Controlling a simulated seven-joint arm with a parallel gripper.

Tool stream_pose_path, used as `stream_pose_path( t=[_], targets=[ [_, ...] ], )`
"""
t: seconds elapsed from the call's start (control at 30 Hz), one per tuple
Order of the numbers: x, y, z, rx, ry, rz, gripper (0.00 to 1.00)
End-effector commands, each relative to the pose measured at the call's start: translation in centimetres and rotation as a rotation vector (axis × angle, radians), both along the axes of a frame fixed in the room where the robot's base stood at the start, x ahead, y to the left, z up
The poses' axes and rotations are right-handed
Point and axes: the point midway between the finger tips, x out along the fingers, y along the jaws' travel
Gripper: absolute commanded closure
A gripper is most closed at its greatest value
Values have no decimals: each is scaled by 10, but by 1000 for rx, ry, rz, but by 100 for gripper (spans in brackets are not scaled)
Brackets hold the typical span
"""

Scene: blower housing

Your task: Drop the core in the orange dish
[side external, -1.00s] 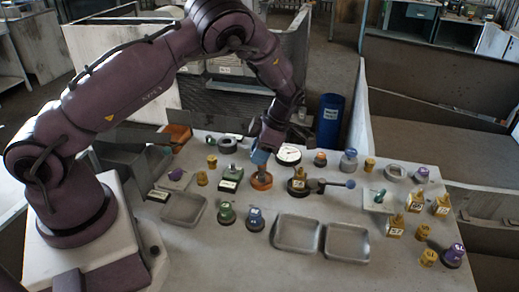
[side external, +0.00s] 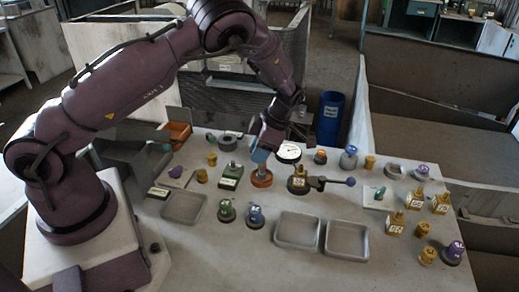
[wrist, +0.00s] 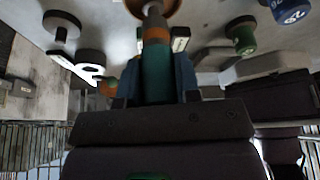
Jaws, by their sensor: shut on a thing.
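My gripper (side external: 261,158) points down over the orange dish (side external: 262,180), near the middle of the table. Its blue fingers are shut on the core, whose teal body (wrist: 157,72) shows between them in the wrist view. The core's greyish lower end (side external: 262,171) points down over or into the dish. I cannot tell whether it touches the dish. Part of the dish shows at the top edge of the wrist view (wrist: 172,8), partly hidden behind the core's tip. The upper part of the core is hidden by the fingers in the side view.
A green block (side external: 231,177) stands close left of the dish, and a dark-based part with a blue-knobbed lever (side external: 350,181) lies to the right. A white-faced gauge (side external: 288,151) is behind. Two grey trays (side external: 297,246) (side external: 347,254) lie in front; a third (side external: 183,220) is at left.

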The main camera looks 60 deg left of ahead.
Motion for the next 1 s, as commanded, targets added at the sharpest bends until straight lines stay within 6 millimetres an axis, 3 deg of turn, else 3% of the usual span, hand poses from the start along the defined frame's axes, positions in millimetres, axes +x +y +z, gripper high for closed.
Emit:
stream_pose_path(
  t=[1.0],
  targets=[
    [0, 0, -17, -1, -1, 0, 94]
  ],
)
